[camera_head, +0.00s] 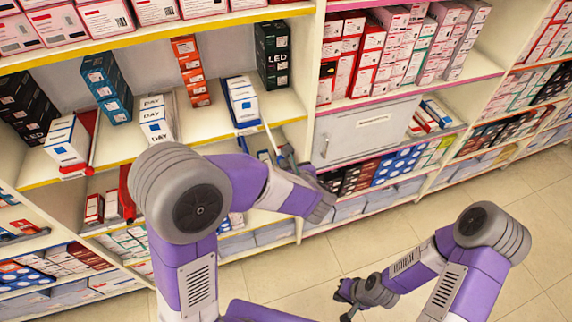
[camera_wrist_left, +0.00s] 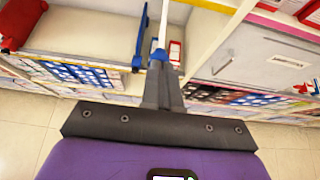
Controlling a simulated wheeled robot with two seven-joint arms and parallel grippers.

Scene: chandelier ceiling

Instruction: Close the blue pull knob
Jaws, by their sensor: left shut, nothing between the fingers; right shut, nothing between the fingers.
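The blue pull knob (camera_wrist_left: 159,55) shows in the left wrist view at the near end of a thin white rod (camera_wrist_left: 164,22), which runs back toward the shelf. My left gripper (camera_wrist_left: 163,72) is shut, with its fingertips right at the knob and nothing between them. Whether the tips touch the knob cannot be told. In the head view the left gripper (camera_head: 285,153) is in front of the shelf, below the rod (camera_head: 270,135), and the knob is hard to make out. My right gripper (camera_head: 347,305) is shut and empty, low over the floor at the bottom centre.
A blue-edged tray with white boxes (camera_head: 241,104) stands on the shelf behind the rod. A red pull part (camera_head: 127,192) sticks out further left. A grey cabinet panel (camera_head: 368,131) is to the right. Tiled floor (camera_head: 400,225) is clear in front of the shelves.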

